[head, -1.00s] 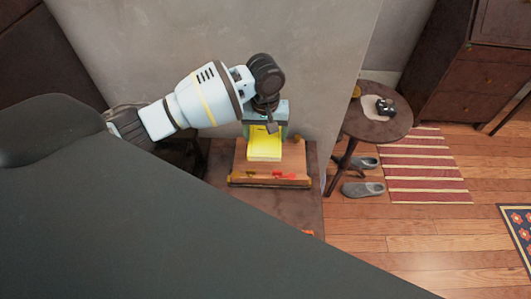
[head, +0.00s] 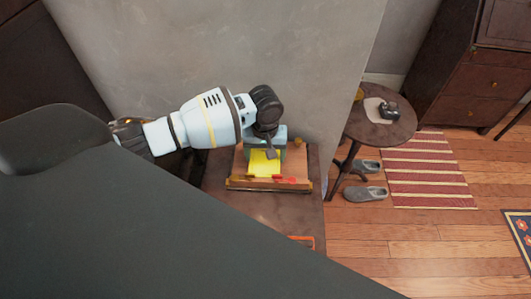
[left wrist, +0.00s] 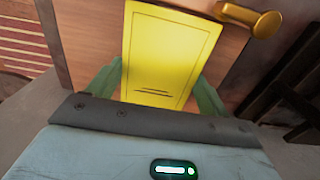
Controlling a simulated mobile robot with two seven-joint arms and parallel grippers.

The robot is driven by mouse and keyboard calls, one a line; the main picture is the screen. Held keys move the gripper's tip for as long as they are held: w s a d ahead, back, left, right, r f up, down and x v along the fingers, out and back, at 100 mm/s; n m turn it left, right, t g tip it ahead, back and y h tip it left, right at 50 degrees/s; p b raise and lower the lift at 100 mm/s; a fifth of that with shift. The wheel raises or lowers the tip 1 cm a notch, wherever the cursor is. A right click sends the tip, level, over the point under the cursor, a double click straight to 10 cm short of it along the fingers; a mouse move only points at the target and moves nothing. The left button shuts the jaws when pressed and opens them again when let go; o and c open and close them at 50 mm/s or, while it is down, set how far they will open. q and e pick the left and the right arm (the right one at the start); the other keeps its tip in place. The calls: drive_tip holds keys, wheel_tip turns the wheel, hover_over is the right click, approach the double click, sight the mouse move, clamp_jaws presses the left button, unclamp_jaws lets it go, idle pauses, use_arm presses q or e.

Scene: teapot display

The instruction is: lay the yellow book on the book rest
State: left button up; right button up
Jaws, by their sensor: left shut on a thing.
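The yellow book (head: 264,164) is held in my left gripper (head: 266,150), over the wooden book rest (head: 298,168). In the left wrist view the yellow book (left wrist: 164,50) lies between the two green fingers, which are shut on its sides. The book rest's wooden board (left wrist: 90,30) shows behind it. The book looks close to the board, but I cannot tell whether it touches. The rest has a front ledge with red pieces on it. My right gripper is not in view.
The book rest stands on a dark table (head: 262,208) against a grey wall. An orange item (head: 302,241) lies near the table's front. A round side table (head: 377,130) with a camera-like object stands to the right. Slippers (head: 365,194) and a striped rug (head: 425,175) are on the floor.

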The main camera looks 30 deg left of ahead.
sight(265, 157)
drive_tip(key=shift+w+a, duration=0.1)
use_arm(q)
drive_tip(key=o, duration=1)
drive_tip(key=shift+f, duration=0.15)
drive_tip(key=shift+r+p, duration=0.9)
drive_tip(key=shift+r, duration=5.3)
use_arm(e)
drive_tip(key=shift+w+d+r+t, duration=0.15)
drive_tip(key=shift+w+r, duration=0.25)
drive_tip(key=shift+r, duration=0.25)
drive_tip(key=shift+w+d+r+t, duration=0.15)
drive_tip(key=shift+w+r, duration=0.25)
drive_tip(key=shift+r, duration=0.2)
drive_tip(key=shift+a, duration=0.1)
